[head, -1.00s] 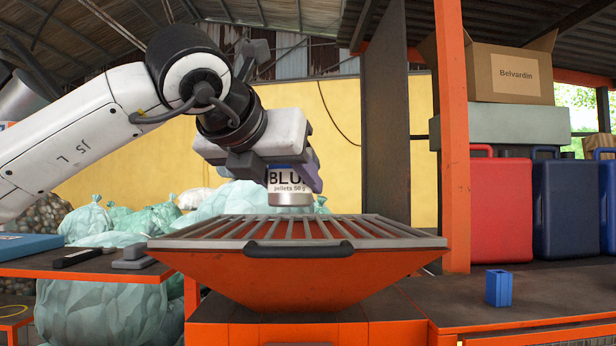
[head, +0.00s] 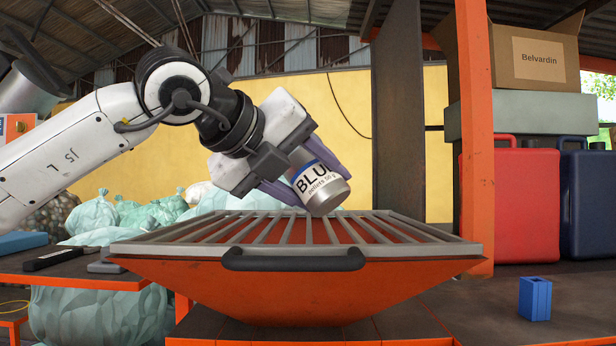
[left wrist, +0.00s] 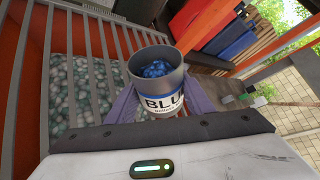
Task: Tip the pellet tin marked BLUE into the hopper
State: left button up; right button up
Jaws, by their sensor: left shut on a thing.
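The tin marked BLUE (head: 322,188) is a grey metal can with a white label reading "BLU" and "pellets 50 g". My left gripper (head: 304,172) is shut around its sides and holds it above the hopper (head: 300,288). The tin leans, its base toward the lower right and its top toward the upper left, hidden by the gripper in the head view. In the left wrist view, the tin (left wrist: 157,102) has an open mouth with blue pellets inside. The hopper is an orange funnel under a grey bar grate (head: 200,240). My right gripper is not in view.
A small blue block (head: 535,298) stands on the bench at right. Red (head: 512,205) and dark blue (head: 588,205) canisters stand behind it. An orange post (head: 474,120) rises right of the hopper. Pale pellets (left wrist: 80,90) show below the bars in the left wrist view.

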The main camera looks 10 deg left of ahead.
pick_arm(q)
jog(key=shift+d+f+n+h+b, duration=0.15)
jog(key=shift+f+n+h+b, duration=0.25)
jog(key=shift+n+h+b, duration=0.2)
jog(key=shift+b, duration=0.35)
jog(key=n+b, duration=0.1)
jog(key=b, duration=0.1)
jog(key=h+b, duration=0.1)
jog(key=shift+s+d+f+n+b, duration=0.1)
jog(key=shift+d+f+n+b, duration=0.2)
jog(key=shift+n+b, duration=0.1)
jog(key=shift+d+f+n+h+b, duration=0.1)
jog(key=shift+n+h+b, duration=0.35)
jog(key=shift+b, duration=0.45)
jog(key=b, duration=0.1)
jog(key=n+h+b, duration=0.1)
jog(key=b, duration=0.1)
jog(key=shift+s+d+n, duration=0.1)
jog(key=shift+d+n, duration=0.1)
jog(key=shift+n, duration=0.05)
jog(key=shift+r+n, duration=0.2)
jog(key=shift+n, duration=0.1)
